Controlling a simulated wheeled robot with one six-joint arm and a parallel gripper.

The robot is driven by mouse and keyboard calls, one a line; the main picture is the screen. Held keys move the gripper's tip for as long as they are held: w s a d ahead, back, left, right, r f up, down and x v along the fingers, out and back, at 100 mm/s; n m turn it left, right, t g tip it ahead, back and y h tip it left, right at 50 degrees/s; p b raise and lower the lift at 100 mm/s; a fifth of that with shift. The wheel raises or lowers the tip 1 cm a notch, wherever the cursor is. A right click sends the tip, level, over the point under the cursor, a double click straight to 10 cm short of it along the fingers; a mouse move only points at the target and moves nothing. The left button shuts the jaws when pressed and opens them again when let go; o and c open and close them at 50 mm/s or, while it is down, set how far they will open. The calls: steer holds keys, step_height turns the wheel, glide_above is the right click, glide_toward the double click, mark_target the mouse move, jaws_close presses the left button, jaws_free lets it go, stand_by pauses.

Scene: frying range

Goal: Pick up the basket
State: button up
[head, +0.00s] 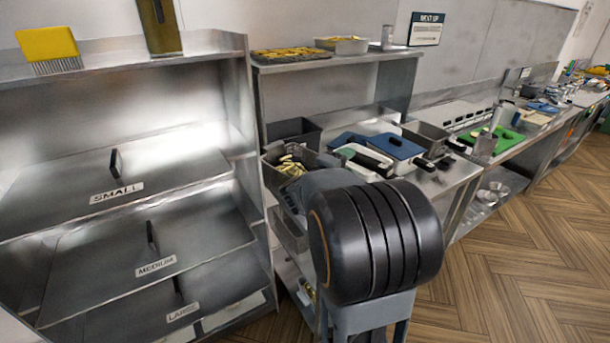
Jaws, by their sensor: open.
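A grey metal container (267,176) holding yellow, fry-like pieces (289,165) stands on the counter left of centre, partly hidden by my arm. It may be the basket, but I cannot tell for certain. A black handle (371,163) lies on the counter to its right, and what it belongs to is unclear. My arm's grey links and black ribbed joint fill the lower middle of the view. My gripper is not visible, so its place relative to the container cannot be seen.
A metal rack (228,100) with sloped shelves labelled SMALL, MEDIUM and LARGE stands at left. A dark bin (293,131) sits behind the container. A green board (488,140) lies on the counter further right. The wooden floor (530,260) at right is clear.

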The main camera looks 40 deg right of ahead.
mark_target(353, 160)
steer(key=shift+p+x, duration=0.8)
steer(key=shift+x, duration=1.95)
steer(key=shift+s+f, duration=0.1)
steer(key=shift+s, duration=0.1)
jaws_close()
